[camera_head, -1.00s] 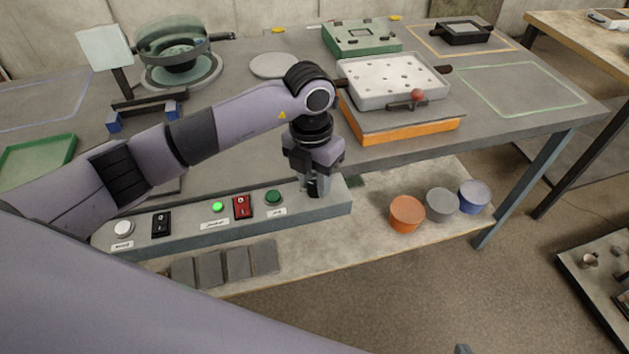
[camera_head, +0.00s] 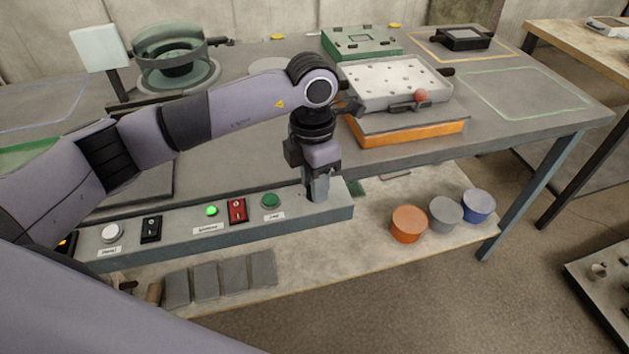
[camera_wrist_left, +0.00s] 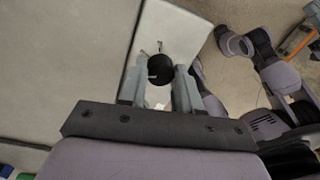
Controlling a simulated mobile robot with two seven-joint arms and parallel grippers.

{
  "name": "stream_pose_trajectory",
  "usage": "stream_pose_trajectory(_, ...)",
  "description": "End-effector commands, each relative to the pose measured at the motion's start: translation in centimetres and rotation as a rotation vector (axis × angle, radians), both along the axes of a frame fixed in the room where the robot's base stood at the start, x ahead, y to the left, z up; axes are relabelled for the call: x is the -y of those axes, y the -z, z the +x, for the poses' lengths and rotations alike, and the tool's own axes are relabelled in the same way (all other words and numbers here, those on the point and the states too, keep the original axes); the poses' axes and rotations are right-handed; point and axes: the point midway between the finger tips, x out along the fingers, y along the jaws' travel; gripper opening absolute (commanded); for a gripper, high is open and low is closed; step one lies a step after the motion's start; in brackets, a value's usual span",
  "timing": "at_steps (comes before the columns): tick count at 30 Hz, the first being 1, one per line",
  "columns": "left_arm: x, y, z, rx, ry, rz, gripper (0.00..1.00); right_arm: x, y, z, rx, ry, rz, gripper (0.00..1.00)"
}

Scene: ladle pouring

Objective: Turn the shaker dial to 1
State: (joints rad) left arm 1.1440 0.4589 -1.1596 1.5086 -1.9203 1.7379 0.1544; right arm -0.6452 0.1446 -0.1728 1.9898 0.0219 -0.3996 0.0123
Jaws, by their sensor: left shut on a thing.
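The shaker dial is a round black knob (camera_wrist_left: 160,68) on the grey control panel, with a pale pointer line on it. In the head view my gripper hides it at the panel's right end. My left gripper (camera_head: 317,192) points down onto the panel there. In the left wrist view its two grey fingers (camera_wrist_left: 160,88) stand on either side of the knob, shut on it. Small dark marks sit on the panel just beyond the knob; no numbers are readable. My right gripper is not in view.
The control panel (camera_head: 180,236) also carries a green button (camera_head: 270,201), a red rocker switch (camera_head: 237,210), a lit green lamp (camera_head: 211,211), a black rocker (camera_head: 151,229) and a white button (camera_head: 111,233). Orange (camera_head: 408,224), grey (camera_head: 445,215) and blue (camera_head: 478,205) tubs stand right.

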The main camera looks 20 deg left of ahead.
Motion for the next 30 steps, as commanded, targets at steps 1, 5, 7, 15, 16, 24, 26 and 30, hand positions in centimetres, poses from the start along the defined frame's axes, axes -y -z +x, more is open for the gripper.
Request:
stream_pose_trajectory(1, 0.0, -0.2, 0.1, 0.004, 0.001, -0.003, 0.02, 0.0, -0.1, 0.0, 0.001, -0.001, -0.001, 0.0)
stream_pose_trajectory(5, 0.0, -0.2, 0.1, 0.005, 0.001, -0.004, 0.02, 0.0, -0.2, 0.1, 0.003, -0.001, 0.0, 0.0)
stream_pose_trajectory(7, 0.0, -0.2, 0.1, 0.005, 0.001, -0.004, 0.02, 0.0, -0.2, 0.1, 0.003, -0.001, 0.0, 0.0)
stream_pose_trajectory(15, 0.0, -0.1, 0.1, 0.004, 0.0, -0.002, 0.58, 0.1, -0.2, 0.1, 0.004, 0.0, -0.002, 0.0)
stream_pose_trajectory(16, 0.0, -0.1, 0.1, 0.004, 0.0, -0.002, 0.58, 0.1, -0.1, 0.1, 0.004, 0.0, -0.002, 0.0)
stream_pose_trajectory(24, 0.0, -1.3, 0.2, 0.005, -0.001, -0.002, 0.58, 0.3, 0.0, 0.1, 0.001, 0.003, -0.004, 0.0)
stream_pose_trajectory(26, 0.0, -2.3, 0.2, 0.006, -0.001, -0.002, 0.58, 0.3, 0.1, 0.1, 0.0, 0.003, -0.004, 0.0)
stream_pose_trajectory(30, -0.1, -4.7, 0.3, 0.008, 0.0, -0.002, 0.58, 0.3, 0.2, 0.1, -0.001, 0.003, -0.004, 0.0)
